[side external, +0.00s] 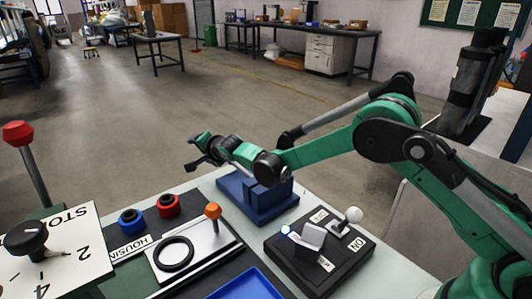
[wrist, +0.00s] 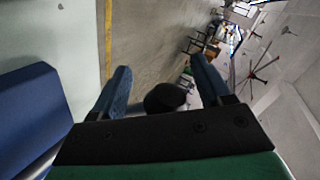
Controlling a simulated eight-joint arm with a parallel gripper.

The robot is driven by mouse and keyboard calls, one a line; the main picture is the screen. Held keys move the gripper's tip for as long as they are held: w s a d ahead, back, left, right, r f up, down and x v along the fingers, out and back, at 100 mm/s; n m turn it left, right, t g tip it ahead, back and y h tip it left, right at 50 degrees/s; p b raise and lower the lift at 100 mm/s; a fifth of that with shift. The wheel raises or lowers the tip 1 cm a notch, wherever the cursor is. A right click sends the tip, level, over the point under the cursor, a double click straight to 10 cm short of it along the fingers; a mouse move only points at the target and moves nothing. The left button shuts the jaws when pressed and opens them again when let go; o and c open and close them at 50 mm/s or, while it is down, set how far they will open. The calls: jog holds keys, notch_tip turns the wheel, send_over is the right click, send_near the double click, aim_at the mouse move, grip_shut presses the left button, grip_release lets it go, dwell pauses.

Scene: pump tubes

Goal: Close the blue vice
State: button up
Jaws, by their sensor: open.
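The blue vice (side external: 258,200) stands at the back edge of the table in the side view, partly hidden behind my forearm and wrist. A blue block, apparently part of the vice, also shows at the left edge of the wrist view (wrist: 32,115). My gripper (side external: 191,153) is open, up and to the left of the vice, pointing left beyond the table's back edge. In the wrist view its two blue-grey fingers stand apart. A dark rounded shape (wrist: 165,97) shows between the finger bases; I cannot tell what it is. The vice's jaw gap is not clear.
A black box with a white-knobbed lever (side external: 354,215) stands right of the vice. A panel with an orange-knobbed lever (side external: 212,211), blue ring (side external: 131,221), red ring (side external: 169,205) and blue tray (side external: 248,285) lie in front. Open floor lies behind the table.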

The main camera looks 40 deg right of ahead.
jog(key=shift+v, duration=2.8)
jog(key=s+d+r+n+g, duration=0.1)
jog(key=s+d+r+n, duration=0.15)
jog(key=s, duration=0.35)
jog(key=s+d+r+n+g, duration=0.2)
jog(key=s+n, duration=0.2)
jog(key=s, duration=0.2)
jog(key=s+d+r+n+g, duration=0.1)
jog(key=s+d+r+n, duration=0.2)
jog(key=s, duration=0.4)
jog(key=s+f+n+g, duration=0.1)
jog(key=s+f+n, duration=0.1)
jog(key=s, duration=0.5)
jog(key=shift+s+d+f+n+g, duration=0.2)
jog(key=shift+s+f+n+g, duration=0.15)
jog(key=shift+n, duration=0.5)
